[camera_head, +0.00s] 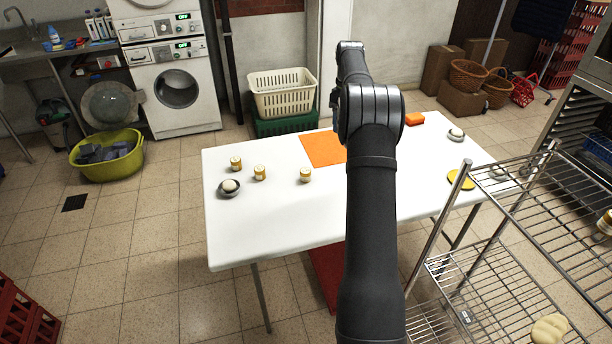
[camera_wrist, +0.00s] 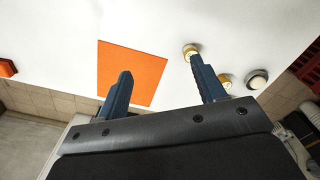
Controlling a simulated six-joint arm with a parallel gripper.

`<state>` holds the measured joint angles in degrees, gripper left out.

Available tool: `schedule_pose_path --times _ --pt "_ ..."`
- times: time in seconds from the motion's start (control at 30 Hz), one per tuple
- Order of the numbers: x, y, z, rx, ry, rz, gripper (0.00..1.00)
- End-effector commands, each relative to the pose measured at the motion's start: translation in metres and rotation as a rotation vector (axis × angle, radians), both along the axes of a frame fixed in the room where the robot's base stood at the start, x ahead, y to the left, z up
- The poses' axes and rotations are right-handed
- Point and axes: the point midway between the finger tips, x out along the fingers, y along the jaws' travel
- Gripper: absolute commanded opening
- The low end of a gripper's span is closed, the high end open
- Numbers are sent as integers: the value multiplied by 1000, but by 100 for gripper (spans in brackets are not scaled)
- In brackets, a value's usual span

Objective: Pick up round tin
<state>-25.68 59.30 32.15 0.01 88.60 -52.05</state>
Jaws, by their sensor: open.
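Several small round containers stand on the white table (camera_head: 280,225). Three are small gold-and-white jars: left (camera_head: 236,163), middle (camera_head: 259,173) and right (camera_head: 305,175). I cannot tell which is the round tin. In the wrist view a gold-rimmed jar (camera_wrist: 190,49), another (camera_wrist: 225,79) and the dark-rimmed round item (camera_wrist: 257,80) show by the right finger. My gripper (camera_wrist: 160,66) is open and empty above the table.
An orange mat (camera_head: 322,149) lies mid-table; it also shows between and beyond my fingers (camera_wrist: 134,68). A wire rack (camera_head: 480,270) stands against the right side. The table's front left is clear.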

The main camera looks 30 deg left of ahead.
Motion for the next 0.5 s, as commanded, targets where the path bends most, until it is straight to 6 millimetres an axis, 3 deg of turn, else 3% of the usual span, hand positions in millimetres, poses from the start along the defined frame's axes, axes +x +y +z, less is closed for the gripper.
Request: schedule_pose_path --times 0.03,0.1,0.2,0.33,0.5 --pt "-10 34 -19 -1 2 51 63" --pt "-22 68 -38 -1 2 102 63" --pt "-35 100 -56 -1 0 152 63" --pt "-43 118 -69 0 -1 179 63" --pt "-44 119 -96 -2 2 181 63"
